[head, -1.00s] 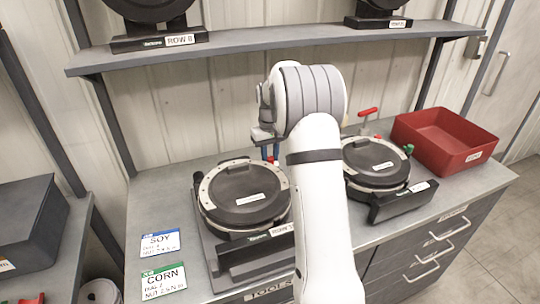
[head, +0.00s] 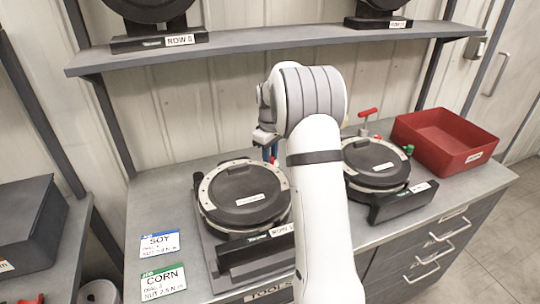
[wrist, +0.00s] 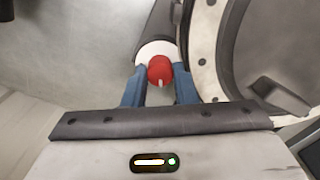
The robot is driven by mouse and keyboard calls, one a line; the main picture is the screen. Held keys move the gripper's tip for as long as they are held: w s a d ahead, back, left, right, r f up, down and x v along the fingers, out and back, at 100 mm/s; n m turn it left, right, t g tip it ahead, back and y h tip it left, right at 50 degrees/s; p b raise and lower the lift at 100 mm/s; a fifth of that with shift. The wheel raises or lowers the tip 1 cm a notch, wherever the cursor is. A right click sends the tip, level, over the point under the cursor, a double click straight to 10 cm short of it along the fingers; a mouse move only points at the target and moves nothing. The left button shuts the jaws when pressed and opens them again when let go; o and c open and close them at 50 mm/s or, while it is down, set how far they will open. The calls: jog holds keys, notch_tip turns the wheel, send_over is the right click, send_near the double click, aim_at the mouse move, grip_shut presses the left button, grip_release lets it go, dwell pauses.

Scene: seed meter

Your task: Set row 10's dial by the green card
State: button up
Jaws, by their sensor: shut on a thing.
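The green-topped card (head: 163,281) reads CORN and lies flat at the bench's front left; its dial line is too small to read surely. The left bench meter (head: 246,194) is a round dark unit whose ROW label I cannot read surely. In the wrist view a red dial knob (wrist: 160,71) with a white pointer mark sits on a white round base beside the meter's rim. My gripper (wrist: 160,80) has its blue fingers on either side of the knob and is shut on it. In the head view the gripper (head: 270,153) is at the meter's back right edge, the knob mostly hidden.
A blue-topped SOY card (head: 159,243) lies behind the green one. A second meter (head: 375,165) stands right of my arm, with a red T-handle tool (head: 368,114) behind it. A red bin (head: 445,140) is at the back right. A shelf (head: 240,50) with more meters runs above.

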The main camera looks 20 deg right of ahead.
jog(key=o, duration=1)
